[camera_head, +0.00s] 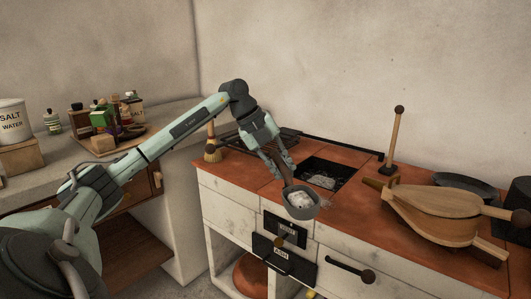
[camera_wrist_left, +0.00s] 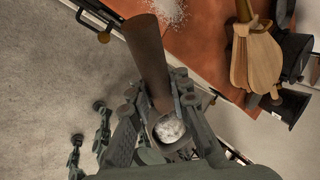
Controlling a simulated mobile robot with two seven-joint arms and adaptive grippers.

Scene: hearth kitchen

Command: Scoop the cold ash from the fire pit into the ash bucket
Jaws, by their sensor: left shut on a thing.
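My left gripper (camera_head: 281,168) is shut on the brown handle of a small grey scoop (camera_head: 313,211). The scoop holds pale ash (camera_head: 300,199) and hangs in front of the counter's front edge. In the left wrist view, the handle (camera_wrist_left: 147,55) slants up from between the fingers, with ash (camera_wrist_left: 168,129) in the pan. The fire pit (camera_head: 345,170) is a dark square opening behind the scoop, with pale ash (camera_head: 321,181) in it. A dark bucket-like vessel (camera_head: 520,193) stands at the right edge; I cannot tell if it is the ash bucket. My right gripper (camera_wrist_left: 88,121) shows, fingers apart, only in the left wrist view.
Wooden bellows (camera_head: 440,213) lie on the red countertop right of the pit. A wooden-handled tool (camera_head: 394,137) stands behind it. A hand brush (camera_head: 211,148) stands at the left end. Drawer handles (camera_head: 350,269) stick out from the front. Jars and bottles (camera_head: 110,117) crowd the left counter.

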